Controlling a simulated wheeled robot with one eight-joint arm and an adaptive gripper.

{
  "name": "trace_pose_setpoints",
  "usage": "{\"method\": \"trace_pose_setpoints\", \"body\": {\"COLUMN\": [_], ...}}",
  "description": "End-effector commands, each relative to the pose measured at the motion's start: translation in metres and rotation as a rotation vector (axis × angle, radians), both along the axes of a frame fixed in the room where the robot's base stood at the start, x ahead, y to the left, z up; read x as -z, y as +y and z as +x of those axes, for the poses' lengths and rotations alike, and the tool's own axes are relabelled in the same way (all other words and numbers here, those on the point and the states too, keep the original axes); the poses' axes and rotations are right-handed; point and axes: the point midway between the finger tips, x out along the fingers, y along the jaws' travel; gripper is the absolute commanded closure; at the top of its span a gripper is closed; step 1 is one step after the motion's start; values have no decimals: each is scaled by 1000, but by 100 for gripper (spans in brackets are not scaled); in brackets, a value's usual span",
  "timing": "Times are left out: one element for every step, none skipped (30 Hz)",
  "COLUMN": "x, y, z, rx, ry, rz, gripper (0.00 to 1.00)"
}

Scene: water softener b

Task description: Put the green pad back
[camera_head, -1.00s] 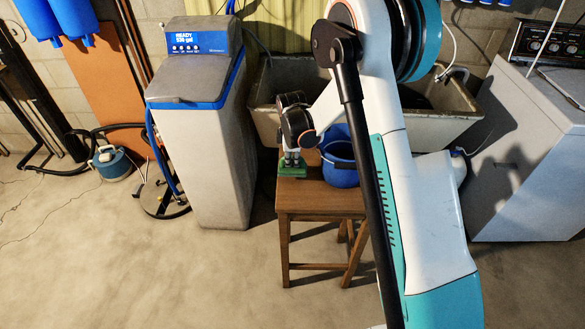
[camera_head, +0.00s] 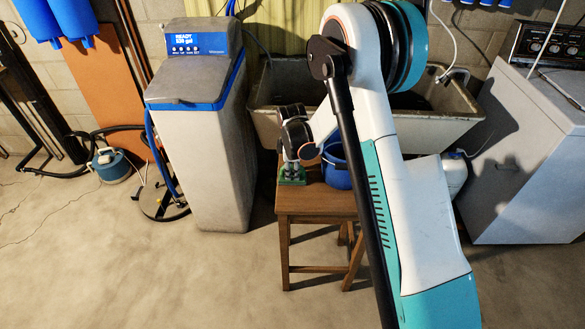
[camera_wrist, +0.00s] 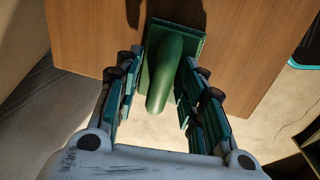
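The green pad (camera_head: 292,178) lies at the left end of the wooden stool's top (camera_head: 322,203). My gripper (camera_head: 291,160) is low over it, pointing down. In the wrist view the pad (camera_wrist: 198,43) lies on the wood near the stool's edge, with its rounded green handle (camera_wrist: 163,75) rising toward the camera. My gripper's fingers (camera_wrist: 162,85) stand on both sides of the handle. The fingers look open, with a narrow gap on the left side. Contact on the right side is hard to tell.
A blue bucket (camera_head: 337,172) stands on the stool right of my gripper, partly hidden by my arm. The grey water softener (camera_head: 203,150) stands left of the stool. A stone sink (camera_head: 262,110) is behind. Bare floor (camera_head: 130,270) is free in front.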

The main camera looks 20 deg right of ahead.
Motion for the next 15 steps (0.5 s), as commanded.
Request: {"method": "trace_pose_setpoints", "body": {"x": [-1, -1, -3, -6, -9, -15, -20, -25, -33, -39, -46, -54, -61, -67, -75], "y": [0, 0, 0, 0, 0, 1, 1, 1, 2, 2, 2, 3, 3, 3, 4], "z": [0, 0, 0, -1, -1, -2, -3, -4, -5, -6, -7, -8, -10, -11, -12], "rx": [0, 0, 0, 0, 0, 0, 0, 0, 0, 0, 0, 0, 0, 0, 0], "ry": [0, 0, 0, 0, 0, 0, 0, 0, 0, 0, 0, 0, 0, 0, 0], "rz": [0, 0, 0, 0, 0, 0, 0, 0, 0, 0, 0, 0, 0, 0, 0], "gripper": [64, 64, 64, 64, 64, 64, 64, 64, 64, 64, 64, 64, 64, 64, 64]}}
